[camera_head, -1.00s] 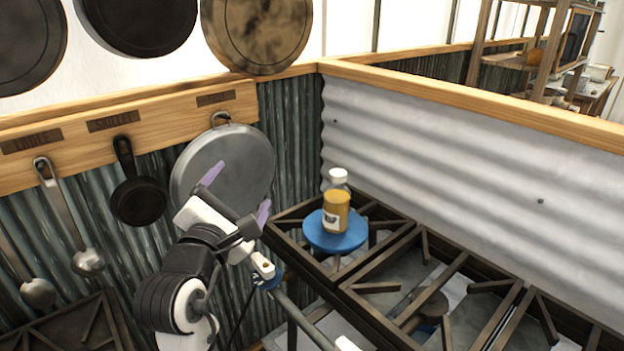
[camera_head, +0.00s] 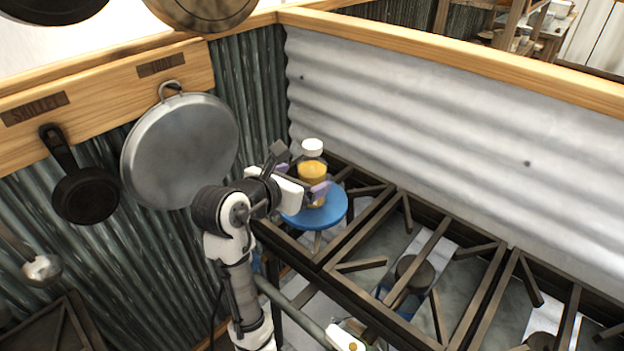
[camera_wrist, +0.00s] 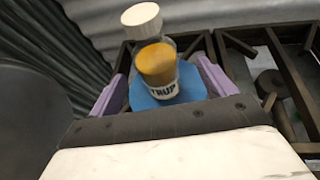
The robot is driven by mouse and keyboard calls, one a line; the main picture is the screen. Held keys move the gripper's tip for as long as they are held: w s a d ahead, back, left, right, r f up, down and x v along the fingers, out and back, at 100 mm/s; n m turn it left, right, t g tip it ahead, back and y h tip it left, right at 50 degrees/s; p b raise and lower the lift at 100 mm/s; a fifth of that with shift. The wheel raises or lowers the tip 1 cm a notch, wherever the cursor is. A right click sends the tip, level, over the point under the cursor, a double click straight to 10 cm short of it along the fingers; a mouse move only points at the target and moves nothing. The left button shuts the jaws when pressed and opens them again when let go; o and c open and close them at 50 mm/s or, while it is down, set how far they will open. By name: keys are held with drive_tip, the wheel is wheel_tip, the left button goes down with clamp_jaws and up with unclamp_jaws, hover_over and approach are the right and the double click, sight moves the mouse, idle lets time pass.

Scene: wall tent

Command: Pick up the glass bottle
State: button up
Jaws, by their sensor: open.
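The glass bottle (camera_head: 311,171) has a white cap and amber contents. It stands upright on a round blue disc (camera_head: 325,212) at the far left end of the stove grates. In the wrist view the bottle (camera_wrist: 157,62), with a label, shows between the purple fingertips, and the blue disc (camera_wrist: 143,98) lies beneath it. My gripper (camera_head: 305,183) is open, with its fingers reaching toward the bottle from the left. In the wrist view my gripper (camera_wrist: 157,90) has a finger on each side of the bottle. I cannot tell whether either finger touches it.
Dark stove grates (camera_head: 440,262) extend to the right. A corrugated metal wall (camera_head: 440,110) rises close behind the bottle. A large round pan (camera_head: 180,150) and a small skillet (camera_head: 85,195) hang on the left wall near my arm.

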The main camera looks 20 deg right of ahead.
sight(312, 169)
drive_tip(key=x, duration=0.4)
drive_tip(key=p+x, duration=0.1)
drive_tip(key=shift+w+d+r, duration=0.1)
drive_tip(key=shift+w+d, duration=0.1)
drive_tip(key=shift+w, duration=0.3)
drive_tip(key=shift+r, duration=0.1)
drive_tip(key=c, duration=1.4)
